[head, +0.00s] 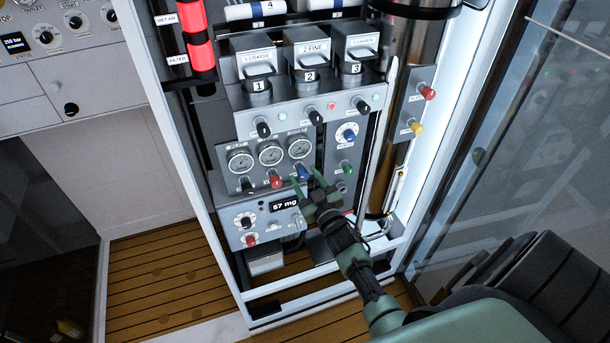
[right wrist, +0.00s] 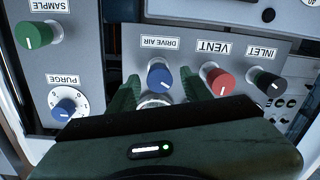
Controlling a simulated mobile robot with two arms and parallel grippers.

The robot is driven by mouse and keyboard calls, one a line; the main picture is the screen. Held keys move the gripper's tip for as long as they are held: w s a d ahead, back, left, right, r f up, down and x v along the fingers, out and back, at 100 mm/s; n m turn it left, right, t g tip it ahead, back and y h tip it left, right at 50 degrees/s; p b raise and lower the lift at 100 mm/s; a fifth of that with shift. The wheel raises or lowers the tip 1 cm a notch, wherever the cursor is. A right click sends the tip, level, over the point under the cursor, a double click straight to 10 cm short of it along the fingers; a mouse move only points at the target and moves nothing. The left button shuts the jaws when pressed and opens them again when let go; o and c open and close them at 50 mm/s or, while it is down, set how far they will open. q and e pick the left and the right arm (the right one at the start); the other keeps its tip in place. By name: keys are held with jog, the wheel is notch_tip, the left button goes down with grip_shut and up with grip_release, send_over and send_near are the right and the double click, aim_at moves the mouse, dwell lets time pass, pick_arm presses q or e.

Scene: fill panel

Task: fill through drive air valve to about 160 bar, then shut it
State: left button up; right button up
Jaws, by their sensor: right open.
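The drive air valve is a blue knob (head: 302,173) below the row of three gauges (head: 271,153) on the panel. In the right wrist view the blue knob (right wrist: 159,77) sits by the DRIVE AIR label (right wrist: 160,43). My right gripper (head: 313,184) is open at the panel. In the right wrist view its fingers (right wrist: 161,82) stand on either side of the blue knob; I cannot tell whether they touch it. The gauge needles are too small to read. My left gripper is not in view.
The red vent knob (right wrist: 217,81) is close beside one finger, with the black inlet knob (right wrist: 268,82) beyond it. A green sample knob (right wrist: 34,35) and a blue purge knob (right wrist: 66,106) are on the other side. A display (head: 284,203) reads about 57 mg.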

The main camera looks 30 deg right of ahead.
jog(key=shift+w, duration=0.2)
grip_shut()
jog(key=shift+n, duration=0.3)
jog(key=n+b, duration=0.2)
jog(key=n, duration=0.3)
jog(key=n+b, duration=0.1)
jog(key=n, duration=0.4)
jog(key=shift+a+n+b, duration=0.1)
jog(key=shift+n+b, duration=0.2)
dwell(0.4)
